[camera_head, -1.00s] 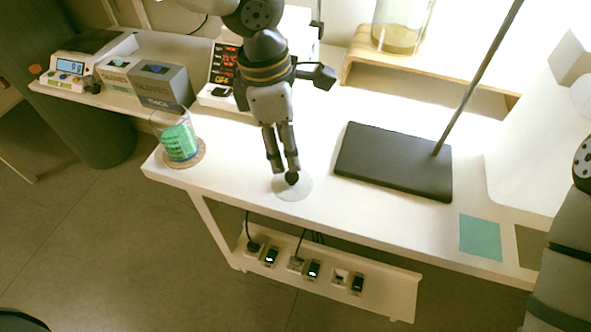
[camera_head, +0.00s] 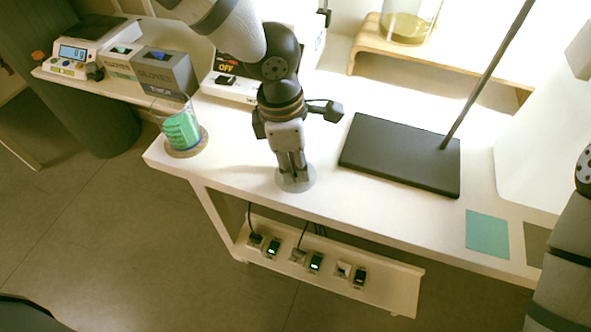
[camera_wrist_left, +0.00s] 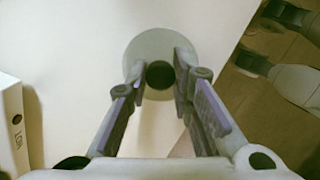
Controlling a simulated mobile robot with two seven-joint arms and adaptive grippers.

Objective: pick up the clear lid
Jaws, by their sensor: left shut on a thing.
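The clear lid (camera_head: 296,184) is a pale see-through disc with a dark round knob, near the front edge of the white table. In the left wrist view the clear lid (camera_wrist_left: 136,50) shows beyond my fingers, with its dark knob (camera_wrist_left: 160,75) between the fingertips. My left gripper (camera_head: 294,178) points down at the lid and is shut on the knob; in the left wrist view my left gripper (camera_wrist_left: 163,77) has a fingertip at each side of it. I cannot tell whether the lid touches the table. My right gripper is outside both views.
A beaker with green contents (camera_head: 182,132) stands on a cork coaster to the left. A black stand base (camera_head: 400,155) with a slanting rod is to the right. Glove boxes (camera_head: 163,72) and a scale (camera_head: 75,58) are at the back left. A teal square (camera_head: 487,234) lies front right.

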